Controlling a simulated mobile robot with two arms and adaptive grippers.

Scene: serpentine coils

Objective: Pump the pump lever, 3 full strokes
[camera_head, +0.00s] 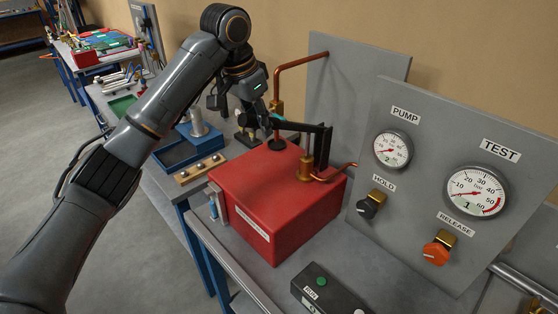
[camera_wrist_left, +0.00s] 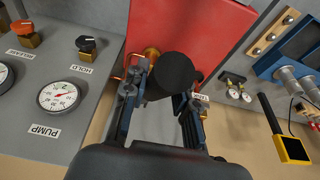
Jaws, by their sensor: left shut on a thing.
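The pump lever (camera_head: 303,127) is a dark bar above the red pump tank (camera_head: 262,190), joined to a dark upright link at its right end. My left gripper (camera_head: 270,122) is at the lever's left end. In the left wrist view the lever's black round grip (camera_wrist_left: 176,72) sits between the two fingers (camera_wrist_left: 162,98), and the gripper is shut on it. The exact finger contact is partly hidden. In the head view the lever looks nearly level. My right gripper is not in view.
A grey panel right of the tank carries the PUMP gauge (camera_head: 392,149), TEST gauge (camera_head: 476,192), black HOLD knob (camera_head: 371,206) and orange RELEASE knob (camera_head: 437,250). Both needles point low. A copper pipe (camera_head: 300,61) rises behind the lever. A blue tray (camera_head: 187,150) stands left.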

